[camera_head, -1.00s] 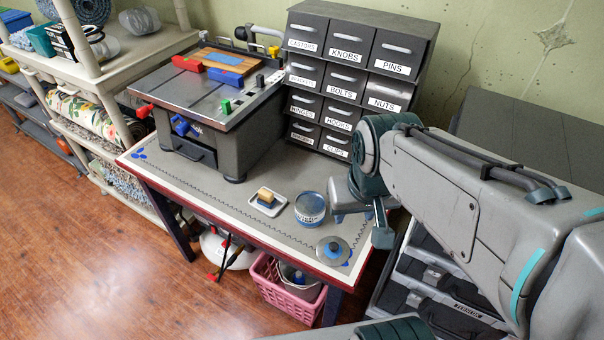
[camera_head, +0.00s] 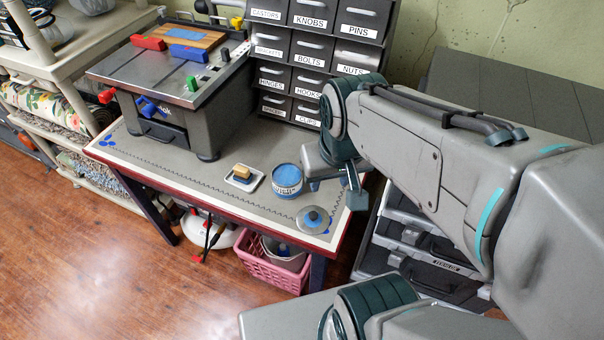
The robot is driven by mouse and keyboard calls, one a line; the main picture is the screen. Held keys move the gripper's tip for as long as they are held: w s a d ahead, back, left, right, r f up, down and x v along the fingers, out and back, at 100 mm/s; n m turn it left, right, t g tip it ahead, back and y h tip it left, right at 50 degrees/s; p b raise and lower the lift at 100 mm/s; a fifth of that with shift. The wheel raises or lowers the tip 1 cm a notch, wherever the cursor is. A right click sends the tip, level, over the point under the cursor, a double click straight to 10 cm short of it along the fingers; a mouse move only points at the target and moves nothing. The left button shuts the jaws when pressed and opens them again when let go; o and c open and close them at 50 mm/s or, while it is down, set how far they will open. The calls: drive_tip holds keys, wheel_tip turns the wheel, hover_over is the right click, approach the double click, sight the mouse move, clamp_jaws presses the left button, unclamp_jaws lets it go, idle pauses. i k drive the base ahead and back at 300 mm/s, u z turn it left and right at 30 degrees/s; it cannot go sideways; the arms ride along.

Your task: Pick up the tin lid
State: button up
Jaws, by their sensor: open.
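The tin lid (camera_head: 302,226), a round grey disc with a blue knob in its middle, lies flat near the front right corner of the workbench (camera_head: 245,198). The round tin (camera_head: 288,186), with a printed label and a blue top, stands just behind it. My gripper (camera_head: 335,192) is open, pointing down behind and to the right of the lid. It is apart from the lid, and no object shows between its fingers. My arm partly hides the gripper.
A small white dish (camera_head: 254,184) with a yellow-tan block stands left of the tin. A grey machine (camera_head: 175,100) fills the bench's left side. A labelled drawer cabinet (camera_head: 290,82) stands behind. A pink basket (camera_head: 262,268) is below, and dark cases (camera_head: 430,262) stand to the right.

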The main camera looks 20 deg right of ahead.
sight(312, 220)
drive_tip(key=k, duration=1)
drive_tip(key=u, duration=1)
drive_tip(key=i, duration=1)
drive_tip(key=z, duration=1.15)
